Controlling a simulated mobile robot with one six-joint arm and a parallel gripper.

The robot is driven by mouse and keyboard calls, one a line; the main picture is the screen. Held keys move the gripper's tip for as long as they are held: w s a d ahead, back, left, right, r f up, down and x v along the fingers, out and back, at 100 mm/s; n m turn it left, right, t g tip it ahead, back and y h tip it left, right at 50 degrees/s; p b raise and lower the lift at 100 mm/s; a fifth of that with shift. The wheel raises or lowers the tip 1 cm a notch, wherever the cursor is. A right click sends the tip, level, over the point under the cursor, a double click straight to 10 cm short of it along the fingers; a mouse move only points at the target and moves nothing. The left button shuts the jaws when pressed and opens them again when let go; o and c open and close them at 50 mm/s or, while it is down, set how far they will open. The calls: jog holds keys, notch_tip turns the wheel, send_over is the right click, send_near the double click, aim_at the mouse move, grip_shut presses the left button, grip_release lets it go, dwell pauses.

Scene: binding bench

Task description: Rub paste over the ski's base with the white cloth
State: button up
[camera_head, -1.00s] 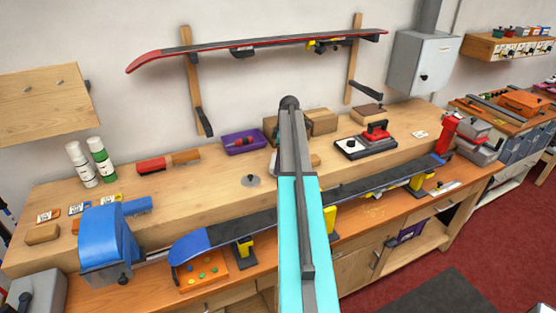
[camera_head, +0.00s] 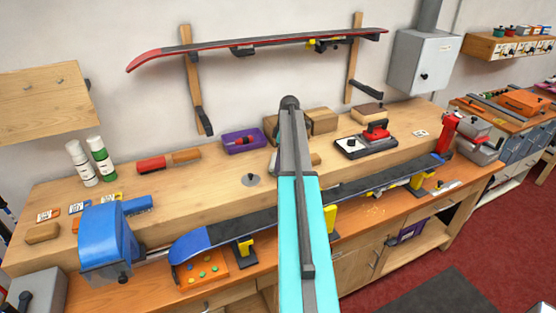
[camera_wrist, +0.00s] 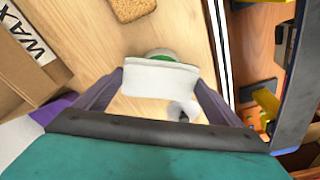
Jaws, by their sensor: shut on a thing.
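My gripper (camera_wrist: 158,82) is shut on the white cloth (camera_wrist: 160,78), a folded pad between its two dark fingers in the wrist view. A round container with a green rim (camera_wrist: 160,53) shows just behind the cloth, mostly covered by it; I cannot tell whether they touch. The ski (camera_head: 225,230), with a dark base facing up and a blue tip, lies along the front of the bench in the head view. Its edge (camera_wrist: 299,85) shows at the right of the wrist view, apart from my gripper. In the head view my arm hides the gripper and the cloth.
A grey disc with a black knob (camera_head: 251,180) lies on the wooden bench top (camera_head: 205,190). A purple tray (camera_head: 242,141), a red iron (camera_head: 376,131) and a blue machine (camera_head: 108,243) stand around. A box marked WAX (camera_wrist: 35,55) and a brown block (camera_wrist: 132,8) are near my gripper.

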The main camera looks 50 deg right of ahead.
jog(key=shift+r+p, duration=1.35)
jog(key=shift+r, duration=2.15)
jog(key=shift+s, duration=0.15)
